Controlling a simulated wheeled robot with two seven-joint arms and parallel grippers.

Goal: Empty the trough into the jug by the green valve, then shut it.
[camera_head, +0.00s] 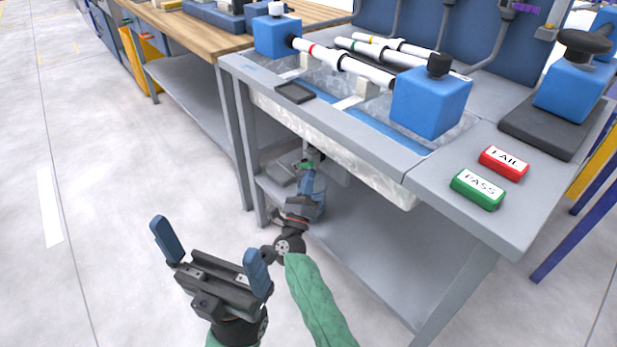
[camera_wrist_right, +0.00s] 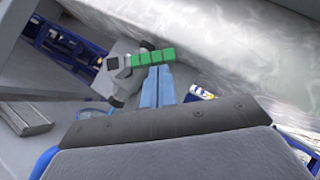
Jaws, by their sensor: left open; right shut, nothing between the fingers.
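The trough (camera_head: 335,139) is a pale, marbled basin set into the grey bench. The valve with a green handle (camera_head: 304,164) is under the trough's left part; the handle (camera_wrist_right: 152,57) lies crosswise in the right wrist view. My right gripper (camera_head: 309,178) is shut and empty under the bench. Its blue fingertips (camera_wrist_right: 158,80) are right at the handle; I cannot tell whether they touch. My left gripper (camera_head: 210,242) is open and empty over the floor, left of the bench.
White pipes (camera_head: 362,68) lie over the trough between blue blocks (camera_head: 432,100). A green PASS button (camera_head: 478,189) and red FAIL button (camera_head: 503,162) are on the bench's right. The lower shelf (camera_head: 370,240) and bench legs border my right arm. The floor at left is clear.

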